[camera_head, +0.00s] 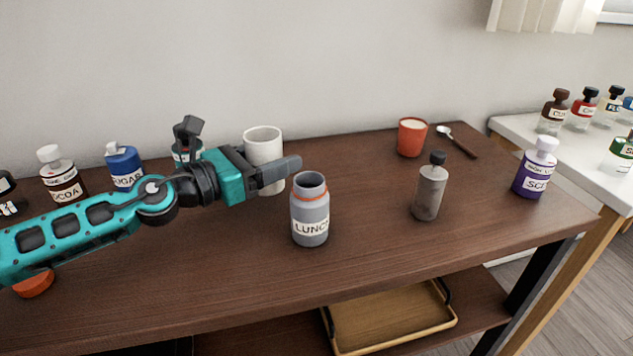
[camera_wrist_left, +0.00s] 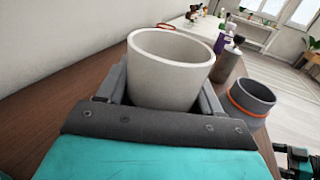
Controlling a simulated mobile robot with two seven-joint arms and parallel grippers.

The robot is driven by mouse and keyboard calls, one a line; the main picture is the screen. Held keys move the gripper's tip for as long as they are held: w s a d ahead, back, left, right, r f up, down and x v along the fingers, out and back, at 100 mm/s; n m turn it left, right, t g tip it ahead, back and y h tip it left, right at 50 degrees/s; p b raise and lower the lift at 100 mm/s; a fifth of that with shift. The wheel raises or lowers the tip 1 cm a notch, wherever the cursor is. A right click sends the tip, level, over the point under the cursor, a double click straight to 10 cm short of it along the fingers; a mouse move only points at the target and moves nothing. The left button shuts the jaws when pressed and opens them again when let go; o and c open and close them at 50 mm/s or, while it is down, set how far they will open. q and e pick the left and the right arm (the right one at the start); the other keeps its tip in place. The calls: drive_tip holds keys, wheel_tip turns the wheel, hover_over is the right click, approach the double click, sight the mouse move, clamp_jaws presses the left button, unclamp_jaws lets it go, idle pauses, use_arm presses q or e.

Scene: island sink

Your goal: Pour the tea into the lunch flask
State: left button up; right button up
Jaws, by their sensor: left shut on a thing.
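My left gripper (camera_head: 272,174) is shut on a white mug (camera_head: 263,147), with its fingers on both sides of the body. The mug is upright in the head view, and I cannot tell whether it touches the table. In the left wrist view the mug (camera_wrist_left: 170,65) fills the middle; its visible inner wall is pale and the bottom is hidden, so I see no tea. The grey lunch flask (camera_head: 310,215), with an orange ring and a LUNCH label, stands open and upright just right of the gripper. It also shows in the left wrist view (camera_wrist_left: 247,101).
A grey bottle (camera_head: 429,188) stands right of the flask, with a red cup (camera_head: 411,138), a spoon (camera_head: 457,142) and a purple bottle (camera_head: 535,168) beyond. Labelled bottles, including a blue one (camera_head: 124,164), line the back left. The front middle of the table (camera_head: 230,270) is clear.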

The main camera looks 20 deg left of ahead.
use_arm(q)
drive_tip(key=shift+f, duration=0.4)
drive_tip(key=shift+d+f+m+g+h+b, duration=0.25)
drive_tip(key=shift+m+g+h+b, duration=0.15)
drive_tip(key=shift+h+b, duration=0.1)
use_arm(e)
drive_tip(key=shift+d+f, duration=0.25)
drive_tip(key=shift+d, duration=0.15)
use_arm(q)
drive_tip(key=shift+s+d+r, duration=0.1)
drive_tip(key=shift+s, duration=0.05)
use_arm(e)
drive_tip(key=shift+w+d+r, duration=0.1)
